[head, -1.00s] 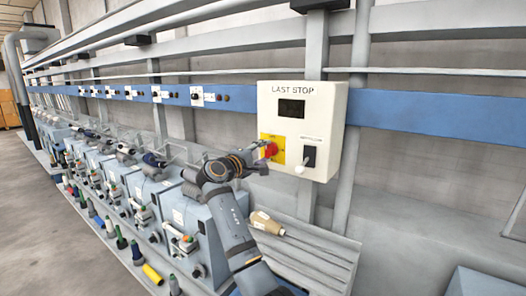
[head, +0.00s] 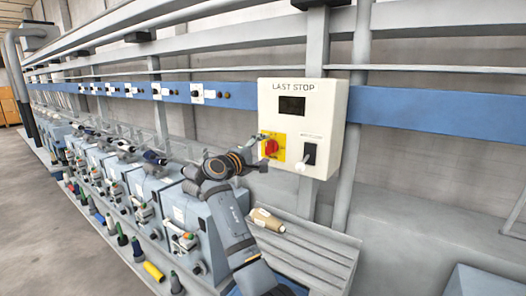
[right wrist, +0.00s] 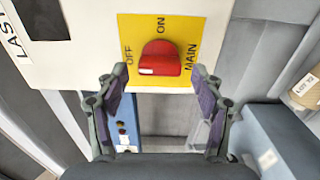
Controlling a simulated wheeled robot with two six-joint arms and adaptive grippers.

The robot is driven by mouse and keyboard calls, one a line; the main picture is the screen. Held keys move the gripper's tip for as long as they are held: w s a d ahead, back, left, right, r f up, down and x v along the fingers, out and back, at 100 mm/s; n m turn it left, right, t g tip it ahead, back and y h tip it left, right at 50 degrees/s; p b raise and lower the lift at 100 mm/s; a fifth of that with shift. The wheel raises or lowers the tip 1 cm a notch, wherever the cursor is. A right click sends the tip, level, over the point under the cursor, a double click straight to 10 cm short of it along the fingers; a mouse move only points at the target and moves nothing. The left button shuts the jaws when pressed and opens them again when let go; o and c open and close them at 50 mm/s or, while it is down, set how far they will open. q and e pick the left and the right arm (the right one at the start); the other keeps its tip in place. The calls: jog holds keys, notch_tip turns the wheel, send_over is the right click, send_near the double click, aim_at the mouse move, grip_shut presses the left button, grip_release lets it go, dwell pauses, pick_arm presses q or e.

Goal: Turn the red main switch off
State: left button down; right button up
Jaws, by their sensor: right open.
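The red main switch (head: 271,147) sits on a yellow plate (head: 280,138) on the front of the white LAST STOP box (head: 337,110). In the right wrist view the red knob (right wrist: 160,58) is in the middle of the yellow plate (right wrist: 190,32), which reads OFF, ON and MAIN. A white mark shows at the knob's lower left, on the OFF side. My right gripper (head: 260,152) is just left of the switch. In the wrist view its open fingers (right wrist: 158,84) stand either side below the knob, apart from it and empty. My left gripper is not in view.
A wrapped tan bobbin (head: 267,219) lies on the slatted grey top below. A row of blue-grey machine units (head: 185,208) runs away to the left.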

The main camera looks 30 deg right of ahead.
jog(key=v, duration=1.1)
jog(key=shift+s+a, duration=0.15)
jog(key=shift+a, duration=0.15)
jog(key=shift+f, duration=0.1)
